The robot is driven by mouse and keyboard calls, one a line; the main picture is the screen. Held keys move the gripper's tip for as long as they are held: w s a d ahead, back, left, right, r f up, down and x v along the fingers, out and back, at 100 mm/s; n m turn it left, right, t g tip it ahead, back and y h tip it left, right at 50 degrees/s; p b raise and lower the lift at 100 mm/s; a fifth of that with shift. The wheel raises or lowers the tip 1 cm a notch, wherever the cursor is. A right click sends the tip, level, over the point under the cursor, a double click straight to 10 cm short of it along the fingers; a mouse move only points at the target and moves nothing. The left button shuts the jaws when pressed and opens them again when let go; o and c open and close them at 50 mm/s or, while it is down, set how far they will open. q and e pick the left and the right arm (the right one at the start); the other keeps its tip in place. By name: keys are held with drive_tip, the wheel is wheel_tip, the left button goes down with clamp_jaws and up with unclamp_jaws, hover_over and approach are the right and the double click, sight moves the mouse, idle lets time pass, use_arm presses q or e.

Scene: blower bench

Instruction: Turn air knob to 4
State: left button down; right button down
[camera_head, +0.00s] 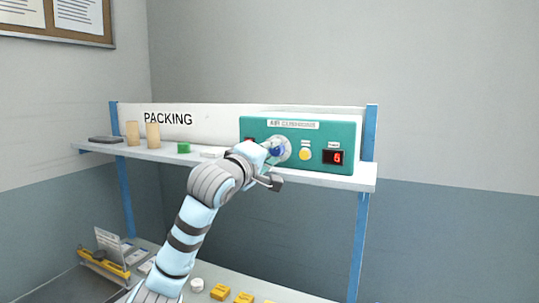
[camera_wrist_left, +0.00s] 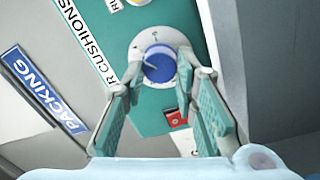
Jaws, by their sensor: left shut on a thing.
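The teal air cushion machine (camera_head: 322,131) stands on the upper shelf at the right. Its blue air knob (camera_head: 277,151) sits on a pale round dial (camera_head: 286,143); the knob also shows in the left wrist view (camera_wrist_left: 159,66) with a light pointer line. My left gripper (camera_head: 270,154) is at the knob, and in the wrist view its two fingers (camera_wrist_left: 162,76) are shut on the knob's sides. A red display (camera_head: 338,157) at the panel's right reads 6. The dial's numbers are too small to read. My right gripper is out of view.
A yellow button (camera_head: 305,154) is just right of the knob. The shelf (camera_head: 350,182) also holds wooden blocks (camera_head: 153,134), a green block (camera_head: 183,148) and a dark flat item (camera_head: 106,140). Yellow items (camera_head: 220,291) and a tape dispenser (camera_head: 103,266) lie on the bench below.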

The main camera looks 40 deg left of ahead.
use_arm(q)
drive_tip(key=c, duration=1.5)
unclamp_jaws()
drive_tip(key=shift+c, duration=0.2)
drive_tip(key=shift+o, duration=1.3)
drive_tip(key=shift+w, duration=0.15)
drive_tip(key=shift+s, duration=0.3)
drive_tip(key=v, duration=0.7)
drive_tip(key=shift+w+d+f, duration=0.1)
